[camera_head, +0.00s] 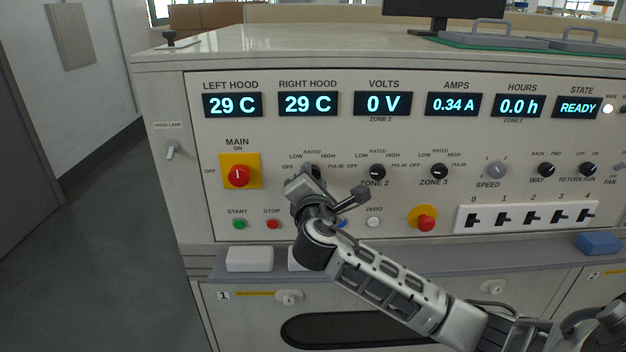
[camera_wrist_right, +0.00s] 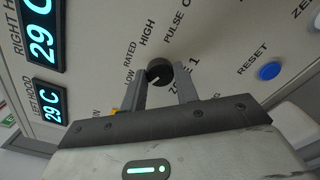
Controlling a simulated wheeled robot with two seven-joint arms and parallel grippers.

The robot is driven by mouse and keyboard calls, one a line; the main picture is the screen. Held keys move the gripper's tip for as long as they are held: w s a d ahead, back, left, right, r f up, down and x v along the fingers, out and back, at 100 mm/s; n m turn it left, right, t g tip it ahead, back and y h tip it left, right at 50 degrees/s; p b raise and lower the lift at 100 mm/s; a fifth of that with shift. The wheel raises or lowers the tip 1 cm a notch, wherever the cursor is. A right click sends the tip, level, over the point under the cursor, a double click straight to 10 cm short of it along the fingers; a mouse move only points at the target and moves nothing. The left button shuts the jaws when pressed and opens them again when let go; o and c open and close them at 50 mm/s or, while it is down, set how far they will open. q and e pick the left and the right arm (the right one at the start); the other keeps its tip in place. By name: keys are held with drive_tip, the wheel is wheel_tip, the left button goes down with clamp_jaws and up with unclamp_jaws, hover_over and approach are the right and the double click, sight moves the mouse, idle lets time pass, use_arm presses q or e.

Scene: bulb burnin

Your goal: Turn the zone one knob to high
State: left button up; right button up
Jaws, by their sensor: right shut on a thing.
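The zone one knob (camera_wrist_right: 159,69) is a small black dial with a pale pointer mark, on the panel above the ZONE 1 label. In the wrist view its mark points to the lower left, toward the LOW side and away from HIGH; the exact setting is hard to tell. My right gripper (camera_wrist_right: 159,80) is shut on the knob, one finger on each side. In the head view my right gripper (camera_head: 312,173) covers the knob and its label; LOW, RATED, HIGH, OFF and PULSE show around it. My left gripper is not in view.
The zone two knob (camera_head: 377,172) and zone three knob (camera_head: 439,171) are to the right. The red main switch (camera_head: 238,176) is to the left. A blue reset button (camera_wrist_right: 269,71) is close below. A ledge (camera_head: 400,259) runs under the panel. The displays show 0 V and READY.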

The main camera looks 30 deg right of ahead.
use_arm(q)
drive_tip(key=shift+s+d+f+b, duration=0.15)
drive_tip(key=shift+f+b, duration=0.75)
drive_tip(key=shift+b, duration=1.2)
use_arm(e)
drive_tip(key=shift+m, duration=10.5)
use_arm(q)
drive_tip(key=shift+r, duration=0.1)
use_arm(e)
drive_tip(key=o, duration=1)
